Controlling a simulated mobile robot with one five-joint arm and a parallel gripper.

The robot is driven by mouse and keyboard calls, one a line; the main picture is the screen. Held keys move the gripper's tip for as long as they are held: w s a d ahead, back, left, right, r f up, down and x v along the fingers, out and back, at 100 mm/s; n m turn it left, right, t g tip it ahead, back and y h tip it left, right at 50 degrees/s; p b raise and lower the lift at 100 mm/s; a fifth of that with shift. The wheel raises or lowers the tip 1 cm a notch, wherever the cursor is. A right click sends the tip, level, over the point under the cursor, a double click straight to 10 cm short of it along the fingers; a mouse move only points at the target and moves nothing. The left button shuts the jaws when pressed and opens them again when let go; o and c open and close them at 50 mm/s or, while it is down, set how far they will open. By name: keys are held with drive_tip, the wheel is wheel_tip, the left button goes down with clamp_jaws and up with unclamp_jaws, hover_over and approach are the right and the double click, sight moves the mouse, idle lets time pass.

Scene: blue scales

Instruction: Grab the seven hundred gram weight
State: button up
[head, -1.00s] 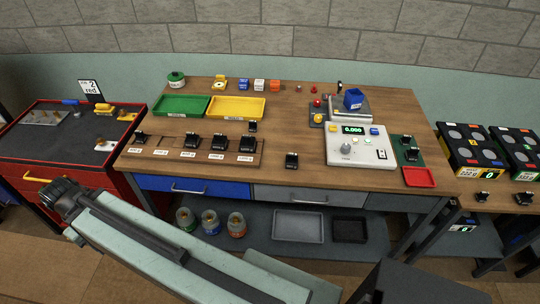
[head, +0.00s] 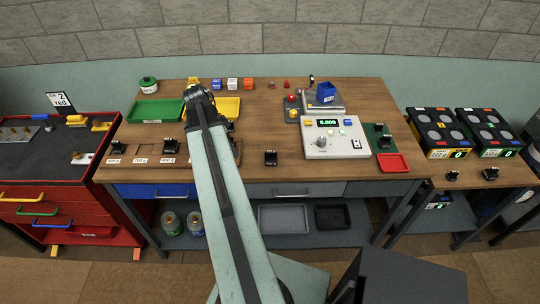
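Several black weights stand on the workbench, and their labels are too small to read, so I cannot tell which is seven hundred grams. One weight (head: 118,147) and another weight (head: 171,146) stand in the labelled wooden rack (head: 142,160), with an empty slot between them. The rack's right part is mostly hidden behind my arm. A lone weight (head: 270,158) stands on bare wood right of the rack. The end of my arm (head: 197,95) reaches over the green and yellow trays; my gripper's fingers cannot be made out.
A white scale (head: 335,140) reads 0.000. A blue block (head: 326,92) sits on a platform behind it. A green mat (head: 376,131) with small black weights and a red tray (head: 392,163) lie right. A red cabinet (head: 65,165) stands left. Bare wood lies around the lone weight.

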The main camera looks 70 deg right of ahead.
sight(270, 151)
drive_tip(key=s+d+m, duration=0.2)
drive_tip(key=s, duration=0.2)
drive_tip(key=s+d+m+b, duration=0.1)
drive_tip(key=s+d+m, duration=0.1)
drive_tip(key=s, duration=0.2)
drive_tip(key=s+d+f+m+g+b, duration=0.1)
drive_tip(key=s+d, duration=0.2)
drive_tip(key=s, duration=0.1)
drive_tip(key=shift+f+m, duration=0.1)
drive_tip(key=shift+m, duration=0.3)
drive_tip(key=b+x, duration=0.5)
drive_tip(key=shift+a+f, duration=0.25)
drive_tip(key=shift+a, duration=0.05)
drive_tip(key=shift+r, duration=0.15)
clamp_jaws()
